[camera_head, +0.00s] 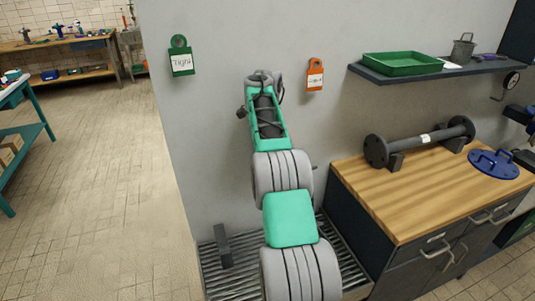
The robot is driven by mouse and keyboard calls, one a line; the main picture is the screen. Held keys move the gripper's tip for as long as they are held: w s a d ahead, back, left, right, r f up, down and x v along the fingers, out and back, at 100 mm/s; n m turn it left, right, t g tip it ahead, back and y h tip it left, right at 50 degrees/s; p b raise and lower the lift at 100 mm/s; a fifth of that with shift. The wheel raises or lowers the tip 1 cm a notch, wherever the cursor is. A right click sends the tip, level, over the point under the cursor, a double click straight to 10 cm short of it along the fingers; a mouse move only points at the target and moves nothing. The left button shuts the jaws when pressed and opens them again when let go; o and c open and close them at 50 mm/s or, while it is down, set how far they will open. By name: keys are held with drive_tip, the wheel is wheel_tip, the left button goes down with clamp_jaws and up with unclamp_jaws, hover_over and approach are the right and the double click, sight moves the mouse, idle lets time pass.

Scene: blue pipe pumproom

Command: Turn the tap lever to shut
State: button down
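My green and grey arm reaches up the middle of the view toward the grey wall. Its far end, with my gripper (262,77), is at the wall between a green tag (181,62) and an orange tag (315,80). The fingers are small and seen from behind, so I cannot tell whether they are open or shut. I cannot make out the tap lever; my arm covers the wall there. The green tag seems to read "Tight"; the orange tag's word is too small to read surely.
A slatted grating (235,275) with a dark upright block (222,246) lies below the wall. At right a wooden-topped cabinet (400,207) bears a flanged pipe (418,143) and a blue flange (493,164). A shelf above holds a green tray (402,64).

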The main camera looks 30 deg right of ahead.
idle(0.4)
drive_tip(key=c, duration=1.3)
unclamp_jaws()
drive_tip(key=shift+r, duration=0.1)
wheel_tip(320, 180, up, 8)
drive_tip(key=p, duration=0.7)
drive_tip(key=shift+f, duration=0.2)
